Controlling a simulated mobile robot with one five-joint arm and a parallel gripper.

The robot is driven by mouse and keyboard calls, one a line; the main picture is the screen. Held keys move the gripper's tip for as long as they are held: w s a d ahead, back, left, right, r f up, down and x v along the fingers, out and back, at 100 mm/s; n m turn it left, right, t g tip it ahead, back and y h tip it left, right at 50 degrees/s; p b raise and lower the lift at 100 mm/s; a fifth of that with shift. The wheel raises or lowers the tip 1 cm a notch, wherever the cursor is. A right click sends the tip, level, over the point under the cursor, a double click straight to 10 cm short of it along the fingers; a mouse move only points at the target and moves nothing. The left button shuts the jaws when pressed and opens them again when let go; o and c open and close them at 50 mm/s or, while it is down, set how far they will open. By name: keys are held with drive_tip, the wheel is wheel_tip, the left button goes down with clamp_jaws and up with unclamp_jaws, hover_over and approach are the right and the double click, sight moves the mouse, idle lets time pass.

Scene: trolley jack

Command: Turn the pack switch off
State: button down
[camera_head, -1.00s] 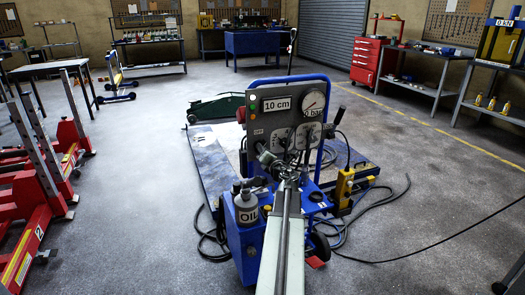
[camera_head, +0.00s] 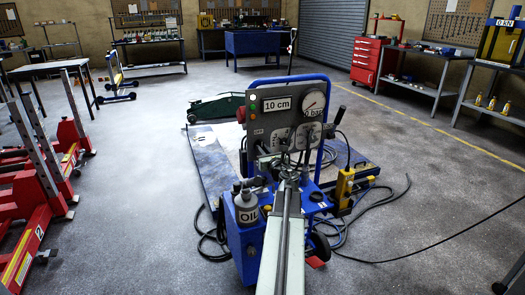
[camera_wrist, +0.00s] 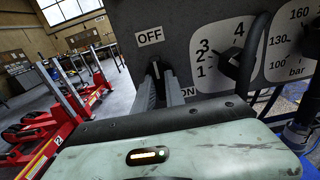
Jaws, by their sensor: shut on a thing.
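The pack switch (camera_wrist: 156,69) is a dark lever on the grey panel (camera_wrist: 190,16) in the wrist view. It stands between my fingers, below the OFF label (camera_wrist: 150,37), and its upper end points up towards that label. The ON label (camera_wrist: 188,75) is partly hidden beside the right finger. My gripper (camera_wrist: 160,92) is shut on the switch, one finger on each side. In the head view my gripper (camera_head: 270,162) is at the lower left of the panel, and the switch is too small to make out there.
A numbered dial with a black knob (camera_wrist: 238,60) sits close right of my gripper. The blue cart carries an oil bottle (camera_head: 246,207) and a pressure gauge (camera_head: 314,101). Black hoses lie on the floor around it. Red lift posts (camera_head: 42,190) stand at left.

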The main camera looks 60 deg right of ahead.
idle(0.6)
drive_tip(key=c, duration=1.4)
unclamp_jaws()
drive_tip(key=shift+s, duration=0.1)
drive_tip(key=v, duration=0.7)
drive_tip(key=shift+s+a, duration=0.25)
drive_tip(key=shift+a, duration=0.05)
